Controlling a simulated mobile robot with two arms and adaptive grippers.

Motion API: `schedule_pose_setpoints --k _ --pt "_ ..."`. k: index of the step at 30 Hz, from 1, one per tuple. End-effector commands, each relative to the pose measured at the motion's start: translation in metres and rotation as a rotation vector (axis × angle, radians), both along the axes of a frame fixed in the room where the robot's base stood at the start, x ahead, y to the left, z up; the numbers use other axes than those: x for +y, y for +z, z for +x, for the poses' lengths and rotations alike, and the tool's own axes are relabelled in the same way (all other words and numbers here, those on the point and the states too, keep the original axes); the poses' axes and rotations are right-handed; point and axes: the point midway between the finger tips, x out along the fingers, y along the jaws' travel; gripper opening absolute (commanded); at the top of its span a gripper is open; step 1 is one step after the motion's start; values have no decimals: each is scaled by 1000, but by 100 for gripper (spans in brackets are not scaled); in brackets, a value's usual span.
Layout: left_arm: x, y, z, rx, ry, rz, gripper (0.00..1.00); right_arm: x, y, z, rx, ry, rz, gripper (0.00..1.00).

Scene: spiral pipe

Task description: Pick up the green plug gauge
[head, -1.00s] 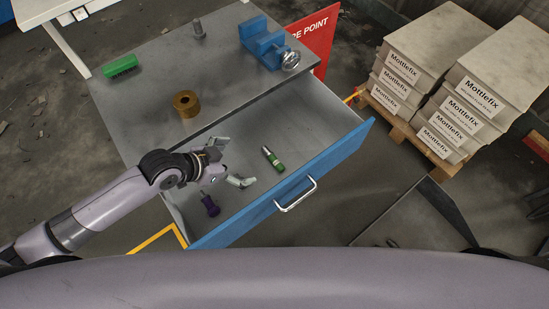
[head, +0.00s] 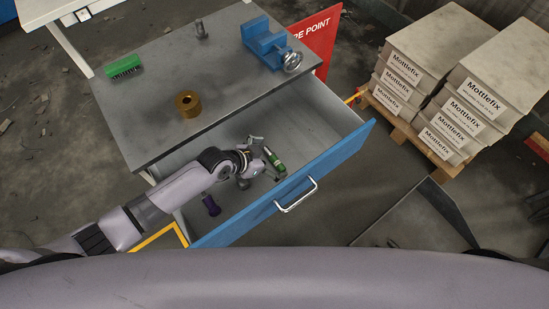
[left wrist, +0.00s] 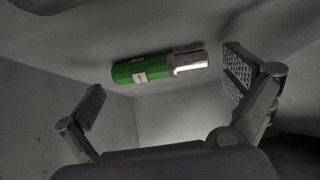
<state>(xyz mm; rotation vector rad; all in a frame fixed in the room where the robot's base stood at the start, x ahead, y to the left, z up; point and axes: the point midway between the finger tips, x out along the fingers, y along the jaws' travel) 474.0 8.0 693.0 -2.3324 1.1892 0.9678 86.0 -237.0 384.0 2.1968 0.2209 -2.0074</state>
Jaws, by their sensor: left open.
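The green plug gauge (head: 274,160) lies in the open drawer, a green cylinder with a bright metal end. It also shows in the left wrist view (left wrist: 150,70), lying ahead of my fingers, with its metal end toward the right finger. My left gripper (head: 267,158) is open inside the drawer, right at the gauge, with fingers apart in the left wrist view (left wrist: 165,98). The gauge does not appear gripped. My right gripper is not in view.
The drawer's blue front (head: 330,172) with its handle stands in front. A purple-handled tool (head: 211,205) lies in the drawer at left.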

Motion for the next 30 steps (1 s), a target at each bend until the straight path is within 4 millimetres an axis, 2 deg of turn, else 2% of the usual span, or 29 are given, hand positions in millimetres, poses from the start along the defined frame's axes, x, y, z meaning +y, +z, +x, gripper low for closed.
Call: schedule_pose_setpoints --k 10,30 --pt "-3 -3 3 -1 0 -1 99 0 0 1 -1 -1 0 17" --pt "-3 -3 2 0 1 0 54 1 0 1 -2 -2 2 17"
